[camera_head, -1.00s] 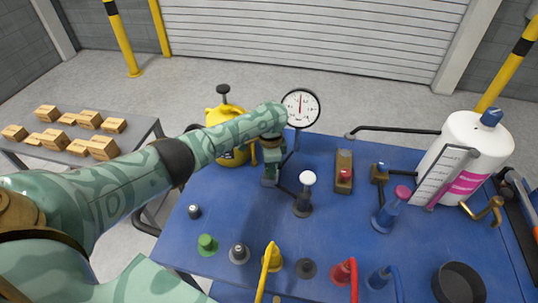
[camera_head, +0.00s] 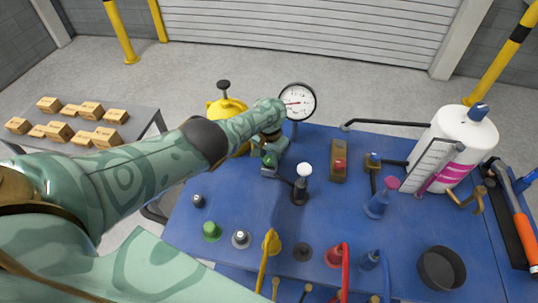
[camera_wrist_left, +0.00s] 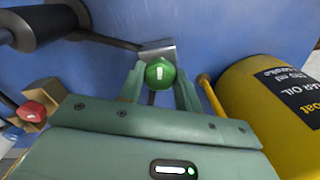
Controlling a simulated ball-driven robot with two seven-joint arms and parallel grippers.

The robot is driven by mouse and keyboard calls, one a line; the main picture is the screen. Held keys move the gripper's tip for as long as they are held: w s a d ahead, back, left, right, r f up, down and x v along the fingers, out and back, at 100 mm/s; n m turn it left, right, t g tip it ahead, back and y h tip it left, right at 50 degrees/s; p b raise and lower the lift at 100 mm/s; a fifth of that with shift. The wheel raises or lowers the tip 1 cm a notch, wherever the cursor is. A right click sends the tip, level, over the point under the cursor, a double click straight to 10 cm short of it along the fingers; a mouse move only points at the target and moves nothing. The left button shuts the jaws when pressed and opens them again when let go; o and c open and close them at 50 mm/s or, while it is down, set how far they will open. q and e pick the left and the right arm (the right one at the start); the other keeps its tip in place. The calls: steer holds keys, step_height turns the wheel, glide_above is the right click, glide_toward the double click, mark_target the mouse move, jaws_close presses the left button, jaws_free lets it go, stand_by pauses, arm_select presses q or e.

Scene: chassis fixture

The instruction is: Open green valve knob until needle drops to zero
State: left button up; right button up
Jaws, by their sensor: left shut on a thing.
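The green valve knob (camera_wrist_left: 160,74), round with a white mark on top, sits between the two fingers of my left gripper (camera_wrist_left: 160,86) in the left wrist view. The gripper is shut on its sides. In the head view the left gripper (camera_head: 270,162) reaches down at the back left of the blue table, and most of the knob is hidden by it. The round white pressure gauge (camera_head: 297,102) stands just behind. Its red needle points left; its numbers are too small to read. My right gripper is not in view.
A yellow oil can (camera_head: 228,108) stands close left of the gripper. A white-topped post (camera_head: 302,184) and a brown block with a red button (camera_head: 338,166) are to the right. A separate green knob (camera_head: 211,230) stands at the front left.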

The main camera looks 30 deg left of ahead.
mark_target(269, 159)
arm_select(q)
steer(key=shift+n, duration=0.5)
steer(key=o, duration=1)
steer(key=shift+c, duration=0.2)
step_height(269, 159, up, 16)
steer(key=p, duration=1.4)
steer(key=shift+r+p, duration=0.15)
steer(key=shift+p, duration=0.25)
